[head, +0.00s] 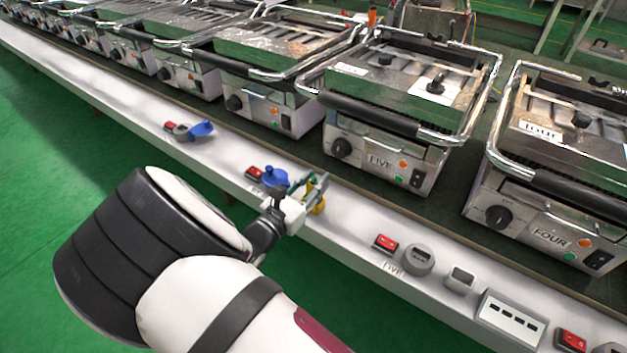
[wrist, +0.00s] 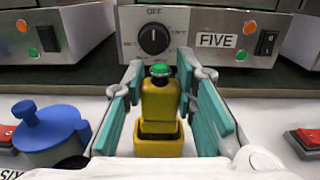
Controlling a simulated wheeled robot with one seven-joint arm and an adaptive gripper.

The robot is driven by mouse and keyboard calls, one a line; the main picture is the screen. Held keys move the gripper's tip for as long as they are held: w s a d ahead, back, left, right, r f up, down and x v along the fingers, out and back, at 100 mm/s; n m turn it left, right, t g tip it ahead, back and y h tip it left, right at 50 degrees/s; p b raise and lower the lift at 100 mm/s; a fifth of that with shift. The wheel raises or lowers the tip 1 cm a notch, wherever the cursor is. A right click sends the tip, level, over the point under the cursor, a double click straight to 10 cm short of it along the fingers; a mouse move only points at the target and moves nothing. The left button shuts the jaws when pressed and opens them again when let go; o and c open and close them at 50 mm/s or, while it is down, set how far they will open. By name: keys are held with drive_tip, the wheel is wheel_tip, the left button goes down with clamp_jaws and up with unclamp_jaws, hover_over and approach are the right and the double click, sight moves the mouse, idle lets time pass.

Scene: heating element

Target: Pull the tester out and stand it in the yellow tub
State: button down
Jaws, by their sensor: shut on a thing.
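The tester is a yellow block with a green top (wrist: 160,98), upright in the middle of the wrist view. The teal fingers of my gripper (wrist: 162,82) stand on both sides of it, shut on it. The yellow tub (wrist: 158,147) shows just below the tester, with a dark opening. The tester's lower end lines up with this opening; I cannot tell whether it rests inside or is held just over it. In the head view my gripper (head: 318,188) is over the white ledge, and partly hides the yellow parts.
A blue lidded piece (wrist: 45,130) stands left of my gripper, close to the left finger. A red switch (wrist: 306,140) is at the right. The grill labelled FIVE (wrist: 200,38) stands behind. In the head view, sockets and switches line the white ledge (head: 345,215).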

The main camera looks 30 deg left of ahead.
sight(314, 181)
drive_tip(key=shift+f+b, duration=0.6)
drive_tip(key=shift+f, duration=0.45)
drive_tip(key=c, duration=1.2)
unclamp_jaws()
drive_tip(key=shift+r, duration=0.1)
wheel_tip(314, 181, up, 10)
drive_tip(key=shift+f, duration=0.1)
